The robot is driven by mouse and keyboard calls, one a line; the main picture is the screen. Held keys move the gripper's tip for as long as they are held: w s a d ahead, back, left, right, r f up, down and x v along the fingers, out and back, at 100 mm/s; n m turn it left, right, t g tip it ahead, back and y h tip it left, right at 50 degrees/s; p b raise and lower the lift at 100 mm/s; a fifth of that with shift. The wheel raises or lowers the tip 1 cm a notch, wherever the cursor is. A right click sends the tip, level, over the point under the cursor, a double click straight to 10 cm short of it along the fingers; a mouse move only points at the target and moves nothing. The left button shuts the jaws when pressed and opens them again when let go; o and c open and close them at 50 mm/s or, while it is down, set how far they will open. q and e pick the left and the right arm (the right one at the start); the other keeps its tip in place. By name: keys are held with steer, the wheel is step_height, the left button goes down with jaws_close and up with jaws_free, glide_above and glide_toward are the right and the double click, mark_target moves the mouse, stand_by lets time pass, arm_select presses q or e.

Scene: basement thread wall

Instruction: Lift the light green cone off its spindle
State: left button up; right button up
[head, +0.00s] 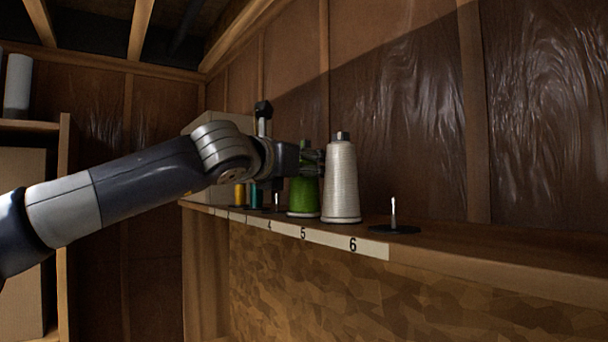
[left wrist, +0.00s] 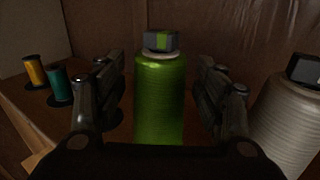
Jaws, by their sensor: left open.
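The light green cone (head: 303,194) stands upright on the shelf behind label 5 in the head view, partly hidden by my left gripper (head: 314,158). In the left wrist view the green cone (left wrist: 158,98) stands in the middle, with a dark cap on top. My left gripper (left wrist: 160,92) is open, with one finger on each side of the cone. Gaps show between the fingers and the cone. The spindle under the cone is hidden. My right gripper is in neither view.
A white cone (head: 341,181) stands close to the right of the green one. An empty spindle (head: 393,213) on a dark base is farther right. A yellow spool (head: 240,195) and a teal spool (head: 256,197) stand to the left. The wall (head: 405,110) is close behind.

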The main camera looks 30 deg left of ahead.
arm_select(q)
steer(key=shift+w+a, duration=0.1)
steer(key=shift+w, duration=0.4)
steer(key=shift+s, duration=0.2)
steer(key=c, duration=1.3)
steer(key=shift+o, duration=0.2)
step_height(320, 180, up, 10)
steer(key=shift+w, duration=0.1)
